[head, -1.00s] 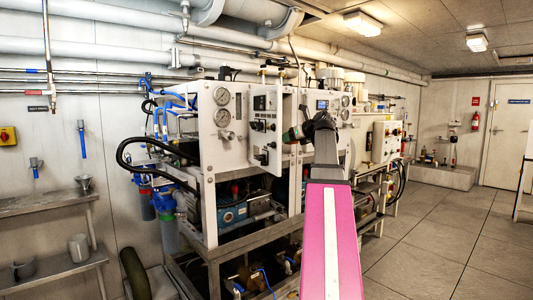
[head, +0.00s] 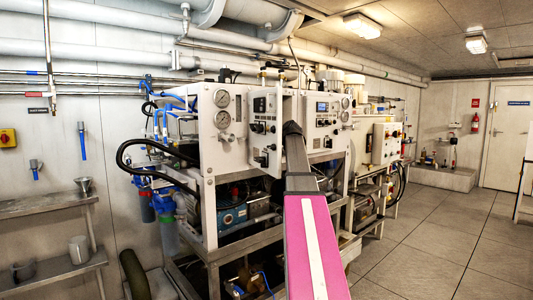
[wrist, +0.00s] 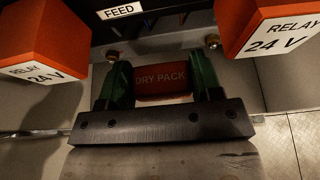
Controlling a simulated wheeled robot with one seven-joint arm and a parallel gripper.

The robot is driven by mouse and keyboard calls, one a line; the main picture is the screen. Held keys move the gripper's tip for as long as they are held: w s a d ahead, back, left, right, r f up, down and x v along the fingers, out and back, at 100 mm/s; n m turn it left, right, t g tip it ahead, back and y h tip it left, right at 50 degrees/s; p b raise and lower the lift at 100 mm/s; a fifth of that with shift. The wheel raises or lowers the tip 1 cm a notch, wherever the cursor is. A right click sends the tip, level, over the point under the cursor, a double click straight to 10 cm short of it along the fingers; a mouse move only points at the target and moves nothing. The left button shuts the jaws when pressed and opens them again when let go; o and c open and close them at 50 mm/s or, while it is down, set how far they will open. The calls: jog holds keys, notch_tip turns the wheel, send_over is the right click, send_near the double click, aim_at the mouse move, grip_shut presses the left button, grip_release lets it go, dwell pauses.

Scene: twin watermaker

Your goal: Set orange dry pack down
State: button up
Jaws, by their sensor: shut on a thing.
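The orange dry pack (wrist: 176,77), with "DRY PACK" printed on it, lies crosswise between the green fingers in the wrist view. My gripper (wrist: 162,85) is shut on it. The pack is next to a grey surface below a dark area with a "FEED" label (wrist: 119,11); whether it touches that surface I cannot tell. In the head view the gripper and pack are hidden behind my arm and the open panel door.
Two orange blocks marked "RELAY 24 V" flank the gripper, one at left (wrist: 45,45) and one at right (wrist: 262,25). The white watermaker cabinet (head: 222,150) has gauges and an open panel door (head: 266,132). Tiled floor (head: 430,245) is clear at right.

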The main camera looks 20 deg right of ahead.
jog(key=shift+w+f, duration=0.2)
jog(key=shift+f, duration=1.8)
jog(key=o, duration=0.9)
jog(key=shift+f, duration=0.1)
jog(key=shift+r, duration=0.2)
jog(key=v, duration=1.2)
